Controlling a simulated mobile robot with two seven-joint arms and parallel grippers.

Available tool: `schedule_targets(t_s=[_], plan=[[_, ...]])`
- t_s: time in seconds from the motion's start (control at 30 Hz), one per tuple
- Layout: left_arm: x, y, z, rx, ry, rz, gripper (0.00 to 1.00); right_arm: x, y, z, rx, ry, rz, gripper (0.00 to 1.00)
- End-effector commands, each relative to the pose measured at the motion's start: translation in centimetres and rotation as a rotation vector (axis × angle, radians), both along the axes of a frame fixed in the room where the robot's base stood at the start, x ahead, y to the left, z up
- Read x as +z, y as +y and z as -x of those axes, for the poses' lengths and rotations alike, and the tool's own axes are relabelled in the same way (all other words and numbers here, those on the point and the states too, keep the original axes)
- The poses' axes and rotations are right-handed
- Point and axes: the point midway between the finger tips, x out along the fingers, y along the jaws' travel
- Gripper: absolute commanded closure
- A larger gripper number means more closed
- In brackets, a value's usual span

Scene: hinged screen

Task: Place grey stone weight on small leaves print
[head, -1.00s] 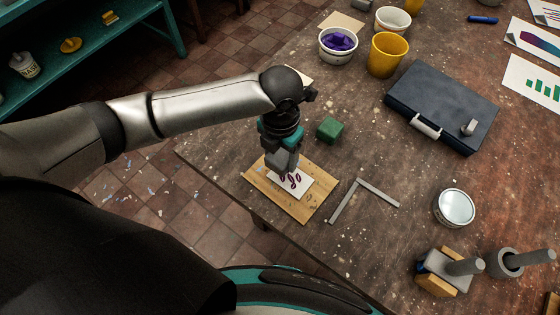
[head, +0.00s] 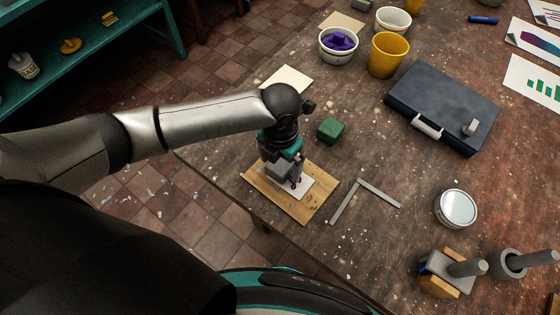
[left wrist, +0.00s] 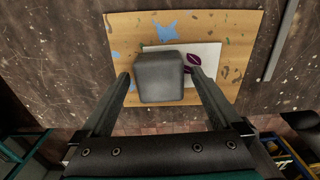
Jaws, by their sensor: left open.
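The grey stone weight (left wrist: 160,78) is a rounded block between the fingertips of my left gripper (left wrist: 158,73) in the left wrist view. The gripper is open, one finger on each side of the weight, the right one very close to it. The small leaves print (left wrist: 208,52) is a white sheet with purple leaves on a wooden board (left wrist: 240,30). The weight covers the print's left part in that view; its exact contact underneath is hidden. In the head view my left gripper (head: 285,172) is over the board, and the print (head: 304,188) shows partly beside it.
A green block (head: 330,130) and a metal angle (head: 362,192) lie close to the board. A blue case (head: 442,105), yellow cup (head: 388,55), purple-filled bowl (head: 338,45) and round tin (head: 455,208) stand farther off. The table edge is close to the board's near side.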

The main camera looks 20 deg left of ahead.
Motion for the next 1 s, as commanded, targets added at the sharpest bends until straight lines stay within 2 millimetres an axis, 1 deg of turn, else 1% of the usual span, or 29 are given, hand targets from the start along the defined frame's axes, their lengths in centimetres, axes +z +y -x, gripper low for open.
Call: schedule_targets(t_s=[0.17, 0.27, 0.37, 0.6, 0.7, 0.83, 1.0], plan=[[0.3, 0.0, 0.0, 0.000, -0.001, 0.000, 0.02, 0.1, -0.3, 0.0, 0.001, 0.000, 0.003, 0.33], [1.3, 0.0, -0.1, -0.001, -0.002, 0.001, 0.02, 0.3, -0.3, 0.0, 0.002, 0.000, 0.004, 0.33], [3.1, 0.0, -0.1, -0.001, -0.004, 0.000, 0.02, 0.7, -0.3, 0.0, 0.002, 0.000, 0.004, 0.33], [8.4, 0.0, -0.1, 0.000, -0.004, 0.001, 0.02, 1.5, -0.3, 0.0, 0.002, 0.000, 0.004, 0.33], [10.1, 0.0, -0.1, -0.001, -0.003, 0.001, 0.02, 1.7, -0.3, 0.0, 0.002, 0.000, 0.004, 0.33], [11.6, 0.0, -0.1, 0.001, -0.002, 0.002, 0.02, 1.9, -0.3, 0.0, 0.002, -0.001, 0.004, 0.33], [12.3, 0.0, 0.0, 0.001, 0.001, 0.000, 0.02, 2.0, -0.3, 0.0, 0.002, -0.001, 0.004, 0.33]])
